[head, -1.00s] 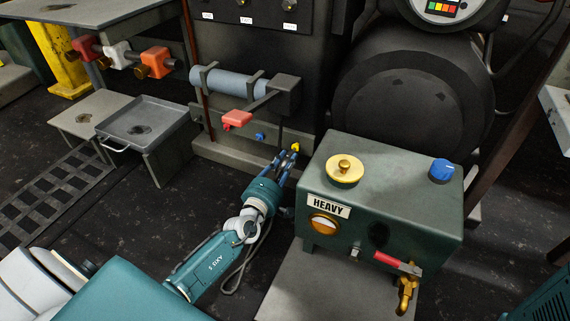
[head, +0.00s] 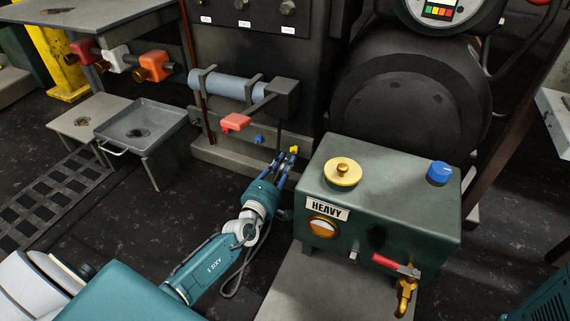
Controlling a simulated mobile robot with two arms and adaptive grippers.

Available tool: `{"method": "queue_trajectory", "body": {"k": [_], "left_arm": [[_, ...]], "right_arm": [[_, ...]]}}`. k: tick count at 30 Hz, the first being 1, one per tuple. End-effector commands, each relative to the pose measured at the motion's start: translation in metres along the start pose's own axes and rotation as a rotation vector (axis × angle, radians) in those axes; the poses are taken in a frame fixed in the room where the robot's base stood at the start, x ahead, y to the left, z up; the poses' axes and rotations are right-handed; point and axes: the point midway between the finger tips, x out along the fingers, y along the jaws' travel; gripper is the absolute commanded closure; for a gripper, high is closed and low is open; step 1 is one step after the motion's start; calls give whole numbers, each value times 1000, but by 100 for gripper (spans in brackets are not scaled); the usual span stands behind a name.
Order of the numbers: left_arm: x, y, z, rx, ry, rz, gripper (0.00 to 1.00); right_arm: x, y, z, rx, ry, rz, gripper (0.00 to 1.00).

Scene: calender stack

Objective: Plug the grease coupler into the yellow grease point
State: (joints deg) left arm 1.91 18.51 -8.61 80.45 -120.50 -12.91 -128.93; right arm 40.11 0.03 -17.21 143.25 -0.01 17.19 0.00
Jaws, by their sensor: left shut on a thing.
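The yellow grease point (head: 294,149) is small and sits low at the front of the dark machine, just left of the green box. My left gripper (head: 284,162) reaches up towards it from below, with its blue fingertips right beside the yellow point. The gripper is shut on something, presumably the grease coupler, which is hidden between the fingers. I cannot tell whether the coupler touches the yellow point. A grey hose (head: 236,276) hangs in a loop beside my left forearm. My right gripper is not in view.
A blue point (head: 259,139) and a red block (head: 235,122) sit left of the yellow one. The green box marked HEAVY (head: 390,215), with a brass tap, stands close to the gripper's right. A grey tray (head: 168,123) stands at left. The floor between is clear.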

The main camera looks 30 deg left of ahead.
Motion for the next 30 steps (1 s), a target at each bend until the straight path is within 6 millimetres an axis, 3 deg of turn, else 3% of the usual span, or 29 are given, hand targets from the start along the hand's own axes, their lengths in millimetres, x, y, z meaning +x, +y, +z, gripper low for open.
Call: {"method": "queue_trajectory", "body": {"k": [30], "left_arm": [[16, 0, 0, 0, 0, 0, 100]], "right_arm": [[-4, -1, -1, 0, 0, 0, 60]]}}
